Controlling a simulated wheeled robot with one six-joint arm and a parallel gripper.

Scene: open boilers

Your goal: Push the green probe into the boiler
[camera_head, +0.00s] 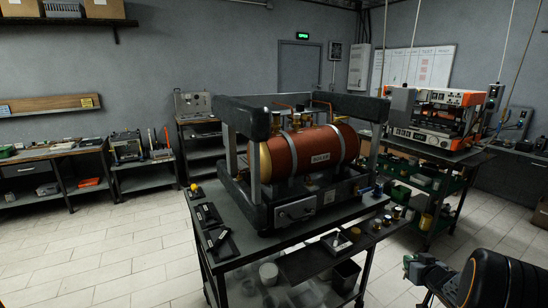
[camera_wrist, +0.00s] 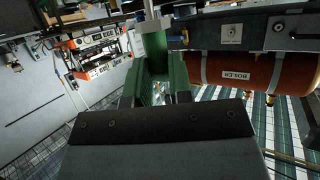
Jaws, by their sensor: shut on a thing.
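The boiler (camera_head: 310,152) is a copper-coloured horizontal tank with silver straps and a label, lying in a dark frame on the central table. It also shows at the right of the wrist view (camera_wrist: 270,72). My gripper (camera_head: 413,268) is at the lower right of the head view, apart from the boiler and in front of the table. It is shut on the green probe (camera_wrist: 154,45), which has a green body and a metal rod pointing up in the wrist view. Part of the probe is hidden by my gripper. Any opening for the probe is not clear.
The central table (camera_head: 240,245) carries small black trays, small jars and a raised dark frame around the boiler. A green cart (camera_head: 432,183) with an orange-and-white machine (camera_head: 437,120) stands behind at the right. Workbenches line the left wall. The tiled floor at the left is clear.

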